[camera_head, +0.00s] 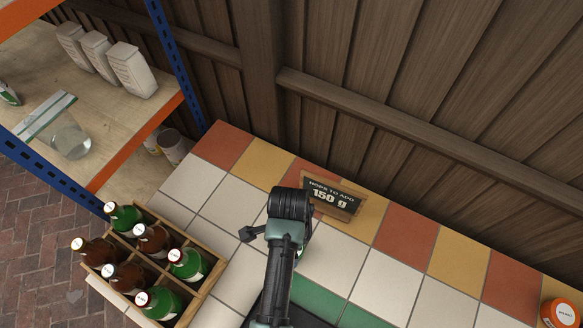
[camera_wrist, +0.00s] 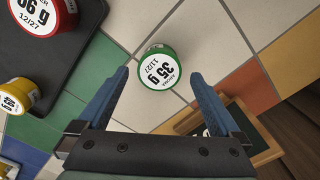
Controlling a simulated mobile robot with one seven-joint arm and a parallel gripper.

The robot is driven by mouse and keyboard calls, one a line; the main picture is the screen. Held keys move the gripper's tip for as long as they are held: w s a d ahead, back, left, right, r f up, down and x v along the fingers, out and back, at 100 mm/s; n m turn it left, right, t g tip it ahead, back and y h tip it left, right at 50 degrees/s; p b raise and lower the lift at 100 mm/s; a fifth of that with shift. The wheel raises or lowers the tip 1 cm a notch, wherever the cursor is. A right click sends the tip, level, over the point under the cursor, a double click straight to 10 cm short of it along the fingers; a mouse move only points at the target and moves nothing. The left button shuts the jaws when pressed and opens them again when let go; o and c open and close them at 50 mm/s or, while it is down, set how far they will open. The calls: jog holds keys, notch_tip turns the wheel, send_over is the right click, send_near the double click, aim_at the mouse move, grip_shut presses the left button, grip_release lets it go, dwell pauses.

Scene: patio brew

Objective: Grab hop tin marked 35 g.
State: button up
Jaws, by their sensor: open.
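The hop tin marked 35 g (camera_wrist: 159,68) has a green rim and a white label. In the wrist view it stands on the tiled counter, between and just beyond the fingertips. My gripper (camera_wrist: 158,80) is open and empty, with one blue finger on each side of the tin's line. In the head view my arm covers most of the tin; only a sliver of green shows beside the wrist. A red tin (camera_wrist: 42,17) marked with a number ending in 6 g sits on a dark tray at the upper left. A yellow tin (camera_wrist: 19,93) is below it, partly cut off.
A crate of bottles (camera_head: 209,281) is at the left. An orange tin (camera_head: 561,313) is at the far right. The dark tray (camera_wrist: 85,60) lies left of the green tin.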

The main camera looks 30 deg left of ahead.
jog(key=f, duration=0.4)
jog(key=shift+w+d+f, duration=0.1)
jog(key=shift+d+f, duration=0.05)
jog(key=shift+d, duration=0.05)
jog(key=c, duration=1.2)
jog(key=shift+c, duration=0.2)
